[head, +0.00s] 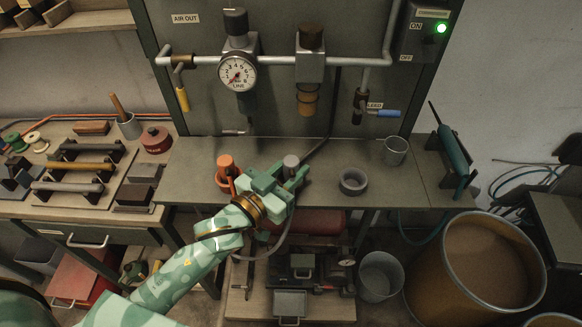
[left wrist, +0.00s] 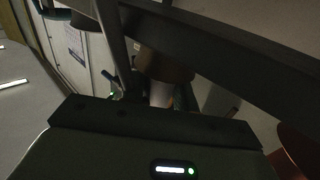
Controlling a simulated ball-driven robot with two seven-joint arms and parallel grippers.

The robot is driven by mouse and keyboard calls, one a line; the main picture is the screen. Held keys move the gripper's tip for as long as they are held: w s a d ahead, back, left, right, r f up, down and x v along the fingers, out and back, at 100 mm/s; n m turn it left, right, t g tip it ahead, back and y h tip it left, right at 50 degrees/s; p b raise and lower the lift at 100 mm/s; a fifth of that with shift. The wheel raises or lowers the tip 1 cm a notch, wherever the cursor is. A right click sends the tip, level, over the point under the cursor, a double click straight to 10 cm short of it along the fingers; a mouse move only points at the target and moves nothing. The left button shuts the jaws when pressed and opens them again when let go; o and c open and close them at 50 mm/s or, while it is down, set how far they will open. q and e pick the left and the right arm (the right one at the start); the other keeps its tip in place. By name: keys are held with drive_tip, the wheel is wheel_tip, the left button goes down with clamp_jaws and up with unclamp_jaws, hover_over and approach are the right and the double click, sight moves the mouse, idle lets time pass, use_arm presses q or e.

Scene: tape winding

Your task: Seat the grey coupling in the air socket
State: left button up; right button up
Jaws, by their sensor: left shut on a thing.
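My left gripper (head: 284,178) is over the front of the grey bench, shut on a small grey cylinder (head: 291,161) that looks like the coupling. Its lower part is hidden by the jaws. A pale hose (head: 287,222) hangs below the gripper. A panel behind carries an AIR OUT label (head: 185,18), with a yellow-handled valve (head: 182,98) on the pipe below it. A small metal fitting (head: 233,132) sits low on the panel; I cannot tell which part is the air socket. The left wrist view is dark, and the coupling is not clear there. My right gripper is not in view.
An orange knobbed object (head: 226,163) stands close left of the gripper. A grey ring (head: 353,182) and a cup (head: 395,150) are to the right. A gauge (head: 237,73) and a blue-handled valve (head: 383,112) are on the pipework. The bench behind the gripper is mostly clear.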

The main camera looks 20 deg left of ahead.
sight(286, 176)
use_arm(q)
drive_tip(key=shift+f, duration=0.15)
drive_tip(key=o, duration=0.8)
drive_tip(key=shift+c, duration=0.2)
drive_tip(key=shift+s, duration=0.1)
drive_tip(key=shift+p+v, duration=1)
drive_tip(key=shift+v, duration=1.75)
drive_tip(key=p+v, duration=0.1)
drive_tip(key=v, duration=0.4)
drive_tip(key=shift+s+a, duration=0.1)
drive_tip(key=shift+s, duration=0.1)
